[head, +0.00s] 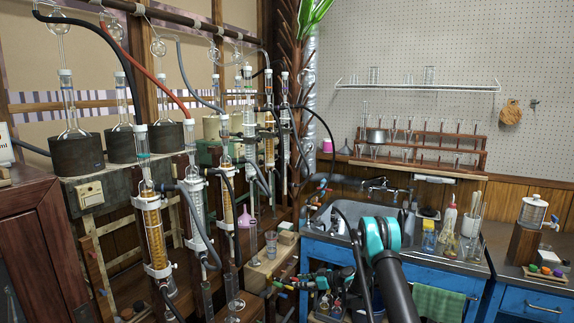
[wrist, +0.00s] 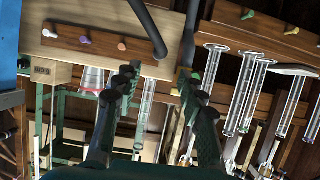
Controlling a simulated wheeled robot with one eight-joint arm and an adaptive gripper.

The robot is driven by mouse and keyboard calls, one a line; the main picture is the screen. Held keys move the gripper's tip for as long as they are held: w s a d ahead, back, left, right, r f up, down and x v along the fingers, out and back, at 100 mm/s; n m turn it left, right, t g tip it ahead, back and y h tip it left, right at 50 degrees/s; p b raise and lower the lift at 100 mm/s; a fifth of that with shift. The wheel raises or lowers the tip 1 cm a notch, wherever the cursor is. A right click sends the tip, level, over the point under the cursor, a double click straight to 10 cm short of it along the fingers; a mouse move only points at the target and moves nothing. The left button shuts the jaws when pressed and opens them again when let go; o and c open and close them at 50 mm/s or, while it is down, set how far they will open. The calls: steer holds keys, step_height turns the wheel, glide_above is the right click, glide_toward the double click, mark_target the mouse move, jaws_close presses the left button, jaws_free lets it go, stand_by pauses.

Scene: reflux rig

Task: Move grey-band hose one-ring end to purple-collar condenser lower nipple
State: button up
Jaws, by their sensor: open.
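My gripper (wrist: 158,80) is open in the wrist view, with two dark fingers apart and no object clearly held between them. In the head view my gripper (head: 287,283) is small and low, right of the condenser row. Several glass condensers stand upright on the rig at left, including a front one with an amber coil (head: 154,230) and a clear one (head: 196,205). Dark hoses hang from them. I cannot make out a purple collar, a grey band or hose end rings. In the wrist view a dark hose (wrist: 148,28) runs down from the top, beyond my fingers.
Wooden rails carry coloured pegs, including a purple one (wrist: 85,38) and a green one (wrist: 247,15). Several glass tubes (wrist: 250,95) lie right of my fingers in the wrist view. A sink (head: 345,222) and blue cabinets stand right. A purple funnel (head: 247,218) is near the rig.

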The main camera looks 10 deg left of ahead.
mark_target(285, 281)
steer(key=shift+x, duration=4.45)
jaws_close()
steer(key=s+d, duration=0.2)
steer(key=d, duration=0.3)
steer(key=shift+d, duration=0.35)
